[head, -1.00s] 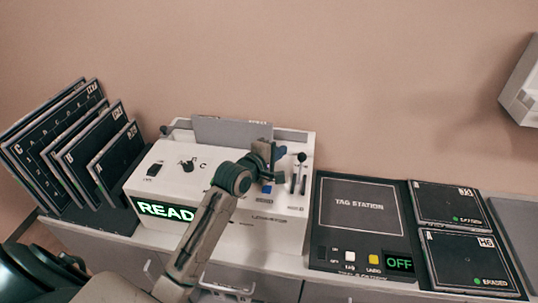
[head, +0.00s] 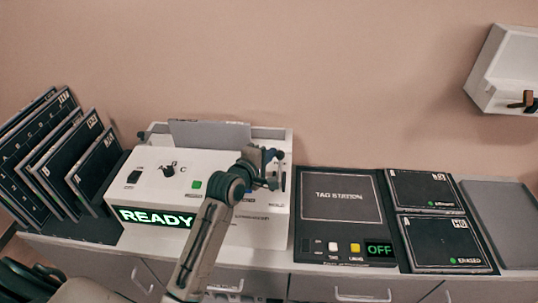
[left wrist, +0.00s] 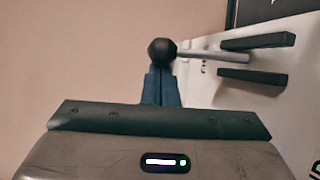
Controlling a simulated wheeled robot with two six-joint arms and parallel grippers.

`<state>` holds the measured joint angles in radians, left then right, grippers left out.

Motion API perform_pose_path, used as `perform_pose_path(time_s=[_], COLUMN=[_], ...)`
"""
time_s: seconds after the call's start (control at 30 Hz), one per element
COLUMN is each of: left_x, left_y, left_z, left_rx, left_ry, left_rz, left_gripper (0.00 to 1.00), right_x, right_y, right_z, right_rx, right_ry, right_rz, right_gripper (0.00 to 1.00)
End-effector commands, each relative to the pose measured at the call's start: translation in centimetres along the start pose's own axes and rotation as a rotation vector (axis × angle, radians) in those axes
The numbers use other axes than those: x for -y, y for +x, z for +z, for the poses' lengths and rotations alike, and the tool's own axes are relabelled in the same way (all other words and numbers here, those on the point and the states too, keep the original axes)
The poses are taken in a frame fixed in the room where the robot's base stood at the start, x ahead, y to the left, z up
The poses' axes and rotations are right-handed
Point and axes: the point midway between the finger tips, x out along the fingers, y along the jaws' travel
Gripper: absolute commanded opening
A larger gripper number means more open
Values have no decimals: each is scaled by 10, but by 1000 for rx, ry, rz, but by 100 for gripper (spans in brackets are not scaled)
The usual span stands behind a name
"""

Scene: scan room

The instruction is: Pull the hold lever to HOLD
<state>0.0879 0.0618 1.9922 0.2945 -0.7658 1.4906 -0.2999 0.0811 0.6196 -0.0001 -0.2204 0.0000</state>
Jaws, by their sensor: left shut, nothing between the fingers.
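The hold lever has a black ball knob (left wrist: 162,51) on a thin grey shaft (left wrist: 205,56), which comes out of the white machine between dark slots (left wrist: 258,41) in the left wrist view. My left gripper (left wrist: 161,82) is shut and empty; its blue fingers reach up to the knob, and I cannot tell whether they touch it. In the head view, my left gripper (head: 271,163) is at the right end of the white machine (head: 245,240) and largely covers the lever. The machine's display (head: 155,217) reads READY. My right gripper is not in view.
A rack of dark plates (head: 60,160) stands left of the machine. To its right are the tag station (head: 340,200), showing OFF, two dark plates (head: 440,240) and a grey tray (head: 505,220). A white wall box (head: 510,70) hangs at upper right.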

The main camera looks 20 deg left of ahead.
Motion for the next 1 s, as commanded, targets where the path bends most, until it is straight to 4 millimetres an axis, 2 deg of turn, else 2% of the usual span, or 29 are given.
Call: perform_pose_path(time_s=[0.77,1.0], left_x=[1,5], left_y=[-8,-11], left_z=[4,6], left_rx=[0,1], left_ry=[61,103], left_rz=[124,214], left_gripper=[0,0], right_x=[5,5], right_y=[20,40], right_z=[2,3], right_rx=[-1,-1], right_ry=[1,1], right_rz=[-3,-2], right_gripper=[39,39])
